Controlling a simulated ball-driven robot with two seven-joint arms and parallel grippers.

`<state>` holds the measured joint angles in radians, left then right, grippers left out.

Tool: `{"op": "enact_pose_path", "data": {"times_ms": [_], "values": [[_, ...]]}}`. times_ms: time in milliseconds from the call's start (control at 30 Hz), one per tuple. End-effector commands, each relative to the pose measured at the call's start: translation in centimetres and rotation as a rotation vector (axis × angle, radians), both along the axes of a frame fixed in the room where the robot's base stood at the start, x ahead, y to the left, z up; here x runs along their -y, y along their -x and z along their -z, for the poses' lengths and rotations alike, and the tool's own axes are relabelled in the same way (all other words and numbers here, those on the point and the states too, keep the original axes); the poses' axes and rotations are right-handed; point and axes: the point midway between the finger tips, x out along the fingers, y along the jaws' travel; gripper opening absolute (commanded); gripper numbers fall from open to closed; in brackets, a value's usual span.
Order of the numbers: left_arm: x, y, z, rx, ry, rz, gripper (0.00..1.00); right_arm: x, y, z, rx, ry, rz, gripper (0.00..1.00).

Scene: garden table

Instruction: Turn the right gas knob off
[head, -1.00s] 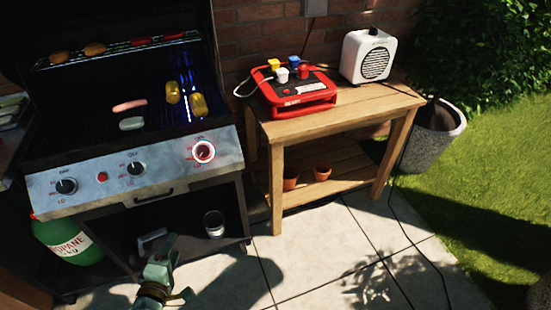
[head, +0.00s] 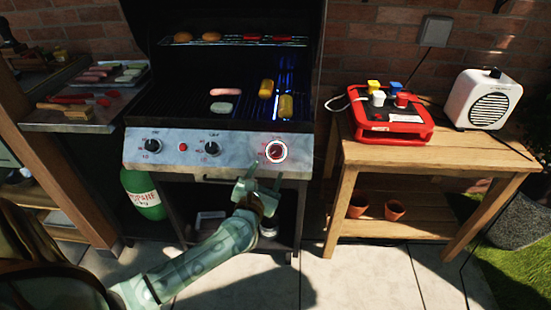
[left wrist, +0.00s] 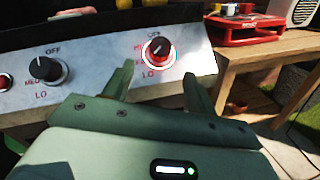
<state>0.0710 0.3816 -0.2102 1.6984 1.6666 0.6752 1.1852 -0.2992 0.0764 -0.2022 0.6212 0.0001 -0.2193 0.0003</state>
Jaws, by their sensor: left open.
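The right gas knob (head: 276,151) is on the grill's front panel (head: 228,145), with a glowing red ring around it. In the left wrist view the right knob (left wrist: 158,52) is dark with a red and white rim, with LO printed below it. My left gripper (head: 259,186) is open and empty, just below and in front of the knob. In the wrist view its fingertips (left wrist: 154,82) are spread, with the knob beyond the gap, apparently untouched. Blue flame light (head: 276,105) shows at the right of the grate. My right gripper is not in view.
The middle knob (head: 212,148), left knob (head: 152,145) and a red button (head: 183,147) share the panel. A wooden table (head: 440,160) with a red appliance (head: 393,127) and white speaker (head: 488,99) stands to the right. A green propane tank (head: 142,190) sits below left.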

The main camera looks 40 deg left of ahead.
Motion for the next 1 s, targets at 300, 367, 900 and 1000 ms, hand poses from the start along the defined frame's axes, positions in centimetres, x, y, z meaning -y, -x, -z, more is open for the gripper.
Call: {"op": "enact_pose_path", "data": {"times_ms": [300,367,900,1000], "values": [[-2.1,-6.2,0.2,-0.001,-0.003,0.001,0.57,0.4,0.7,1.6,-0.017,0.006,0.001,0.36],[-2.3,-6.7,0.2,-0.001,-0.003,0.0,0.57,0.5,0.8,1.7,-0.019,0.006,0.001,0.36],[-2.6,-7.4,0.0,-0.001,-0.002,0.001,0.15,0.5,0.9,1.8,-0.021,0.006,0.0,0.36],[-2.6,-7.4,0.0,-0.001,-0.002,0.001,0.13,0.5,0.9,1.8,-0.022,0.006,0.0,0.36]]}}
